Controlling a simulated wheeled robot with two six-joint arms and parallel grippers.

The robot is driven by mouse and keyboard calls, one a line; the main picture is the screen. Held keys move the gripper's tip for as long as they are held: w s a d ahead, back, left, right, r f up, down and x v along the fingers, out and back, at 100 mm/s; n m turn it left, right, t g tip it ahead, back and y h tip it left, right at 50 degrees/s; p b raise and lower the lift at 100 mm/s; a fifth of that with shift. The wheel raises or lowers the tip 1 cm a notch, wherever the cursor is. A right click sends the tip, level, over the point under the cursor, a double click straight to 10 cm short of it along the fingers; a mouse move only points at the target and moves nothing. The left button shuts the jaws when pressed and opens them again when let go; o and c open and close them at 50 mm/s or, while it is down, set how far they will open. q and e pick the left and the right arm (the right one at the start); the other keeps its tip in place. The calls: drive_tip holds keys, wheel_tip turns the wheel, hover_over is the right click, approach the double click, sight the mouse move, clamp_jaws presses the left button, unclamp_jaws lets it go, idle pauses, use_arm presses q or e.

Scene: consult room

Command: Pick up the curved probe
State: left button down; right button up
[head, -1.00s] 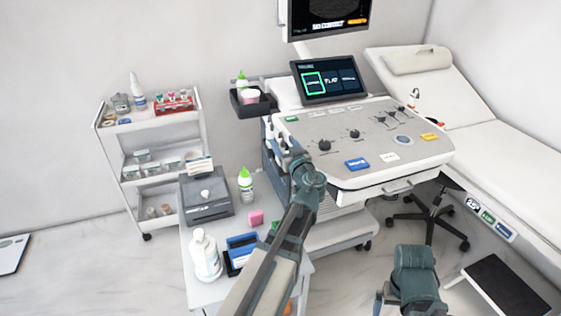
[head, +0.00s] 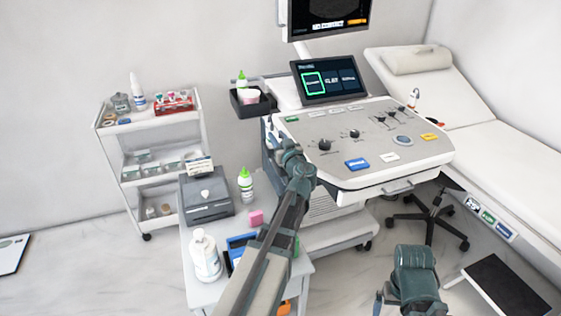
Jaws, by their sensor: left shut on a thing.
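My left arm reaches up to the left side of the ultrasound cart (head: 350,170). My left gripper (head: 272,142) is at the probe holders on that side and is shut on a probe, which I take to be the curved probe. The gripper and wrist hide nearly all of it, so its shape and whether it is still in its holder cannot be told. Part of my right arm shows at the bottom right; its fingertips are not visible.
A small table (head: 186,262) in front holds a white bottle (head: 205,254), a green-capped bottle (head: 245,186), a pink block (head: 256,217) and a grey box (head: 207,200). A white trolley (head: 160,165) stands left. The exam bed (head: 480,140) is right.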

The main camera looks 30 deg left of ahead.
use_arm(q)
wheel_tip(320, 180, up, 10)
drive_tip(key=p, duration=1)
